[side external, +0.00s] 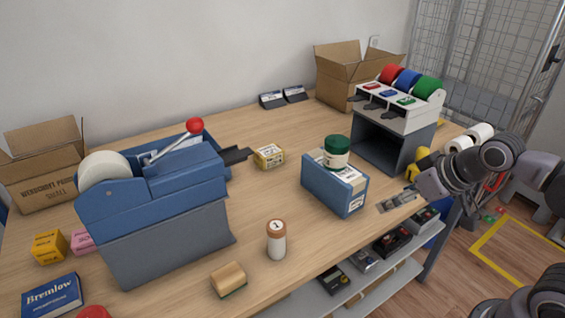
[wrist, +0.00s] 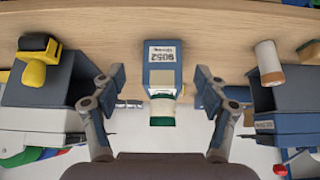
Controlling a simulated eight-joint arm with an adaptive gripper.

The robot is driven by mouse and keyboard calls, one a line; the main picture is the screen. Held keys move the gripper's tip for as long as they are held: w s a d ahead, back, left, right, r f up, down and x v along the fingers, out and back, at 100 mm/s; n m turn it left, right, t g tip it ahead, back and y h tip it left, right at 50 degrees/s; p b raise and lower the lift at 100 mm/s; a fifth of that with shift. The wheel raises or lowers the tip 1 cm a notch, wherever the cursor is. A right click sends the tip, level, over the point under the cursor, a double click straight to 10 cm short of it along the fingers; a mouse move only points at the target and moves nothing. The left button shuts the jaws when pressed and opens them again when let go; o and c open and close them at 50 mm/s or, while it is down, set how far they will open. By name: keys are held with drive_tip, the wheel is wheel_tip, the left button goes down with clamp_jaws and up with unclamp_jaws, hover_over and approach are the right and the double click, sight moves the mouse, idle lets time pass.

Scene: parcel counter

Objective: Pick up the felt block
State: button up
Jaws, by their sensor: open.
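The felt block (side external: 229,280) looks like a small tan wooden block with a dark green layer underneath. It lies near the front edge of the counter in the side external view, left of a white bottle with a brown cap (side external: 276,240). In the wrist view a brown block, seemingly the same one (wrist: 310,52), is cut off by the right edge. My gripper (side external: 422,190) is at the right end of the counter, far from the block. In the wrist view my gripper (wrist: 160,78) has its fingers spread apart with nothing held between them.
A blue box file (side external: 326,188) with a green-lidded jar (side external: 337,152) on it stands between my gripper and the block. A blue-grey dispenser with a red-knobbed lever (side external: 160,205) stands left of the block. A tape-roll stand (side external: 392,140) is at the back right.

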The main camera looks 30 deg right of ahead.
idle(0.3)
wheel_tip(320, 180, up, 4)
drive_tip(key=r+m+g+y, duration=0.1)
drive_tip(key=m+g, duration=0.4)
drive_tip(key=m, duration=0.7)
hover_over(227, 273)
drive_tip(key=w+d, duration=0.1)
drive_tip(key=d, duration=1.1)
drive_tip(key=shift+w+a+f, duration=0.15)
drive_tip(key=shift+a+f, duration=0.05)
drive_tip(key=shift+f, duration=0.05)
drive_tip(key=a+f+m, duration=0.1)
drive_tip(key=a, duration=0.2)
drive_tip(key=a+f+m+g, duration=0.1)
drive_tip(key=a+m, duration=0.1)
drive_tip(key=a, duration=0.2)
drive_tip(key=a+f+m+g+h, duration=0.1)
drive_tip(key=a+f+m, duration=0.1)
drive_tip(key=a, duration=0.2)
drive_tip(key=shift+s+a, duration=0.2)
drive_tip(key=shift+s, duration=0.15)
wheel_tip(227, 273, down, 5)
drive_tip(key=shift+r, duration=0.1)
drive_tip(key=shift+s+a+f, duration=0.1)
drive_tip(key=shift+s+f, duration=0.05)
drive_tip(key=shift+f, duration=1.2)
drive_tip(key=shift+s+f, duration=0.15)
drive_tip(key=shift+f, duration=1.15)
